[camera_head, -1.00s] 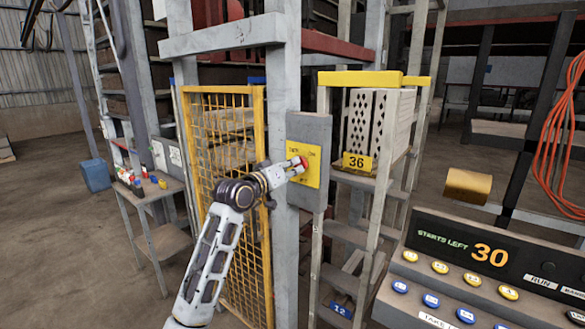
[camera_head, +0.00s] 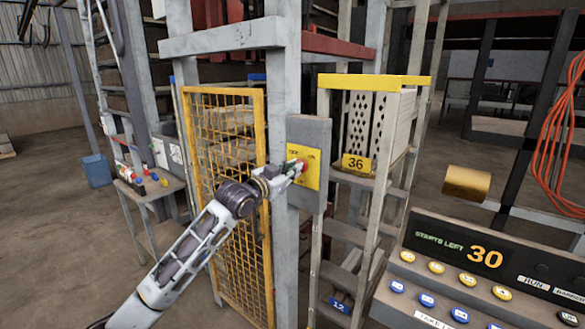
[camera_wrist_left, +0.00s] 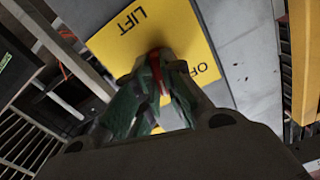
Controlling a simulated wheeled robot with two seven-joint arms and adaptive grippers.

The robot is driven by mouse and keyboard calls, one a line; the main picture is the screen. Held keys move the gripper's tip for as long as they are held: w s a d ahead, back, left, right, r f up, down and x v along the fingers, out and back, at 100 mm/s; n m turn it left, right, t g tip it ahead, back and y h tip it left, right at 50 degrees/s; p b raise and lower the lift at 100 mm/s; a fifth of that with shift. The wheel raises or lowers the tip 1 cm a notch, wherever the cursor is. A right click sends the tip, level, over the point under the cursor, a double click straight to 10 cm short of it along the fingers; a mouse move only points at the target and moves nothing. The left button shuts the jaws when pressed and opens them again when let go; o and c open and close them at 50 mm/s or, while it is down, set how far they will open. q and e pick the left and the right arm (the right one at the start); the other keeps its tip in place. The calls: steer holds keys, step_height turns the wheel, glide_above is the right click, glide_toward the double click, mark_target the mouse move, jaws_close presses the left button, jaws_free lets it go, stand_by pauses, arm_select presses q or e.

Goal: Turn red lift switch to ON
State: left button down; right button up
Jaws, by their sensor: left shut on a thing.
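The red lift switch (camera_head: 300,166) sits on a yellow plate (camera_head: 311,170) on a grey panel fixed to a post. In the left wrist view, the red switch (camera_wrist_left: 154,58) shows between the fingertips, and the yellow plate (camera_wrist_left: 120,45) reads "LIFT" and part of "OFF". My left gripper (camera_head: 293,170) is at the plate, its fingers shut on the red switch. It also shows in the left wrist view (camera_wrist_left: 160,75). The fingers hide most of the switch, so its exact setting cannot be read. My right gripper is not in view.
A yellow mesh gate (camera_head: 228,150) stands left of the post. A rack with hollow bricks (camera_head: 375,125) and a "36" sign is to the right. A control console (camera_head: 470,265) showing "STARTS LEFT 30" is at lower right. A small table (camera_head: 150,188) stands at left.

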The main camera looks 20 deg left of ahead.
arm_select(q)
steer(key=shift+m+p, duration=1.6)
steer(key=shift+m, duration=1.4)
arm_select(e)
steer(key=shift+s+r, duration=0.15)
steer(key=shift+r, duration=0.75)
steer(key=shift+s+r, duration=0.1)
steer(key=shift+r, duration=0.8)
arm_select(q)
steer(key=c, duration=1.7)
jaws_free()
steer(key=shift+o, duration=0.9)
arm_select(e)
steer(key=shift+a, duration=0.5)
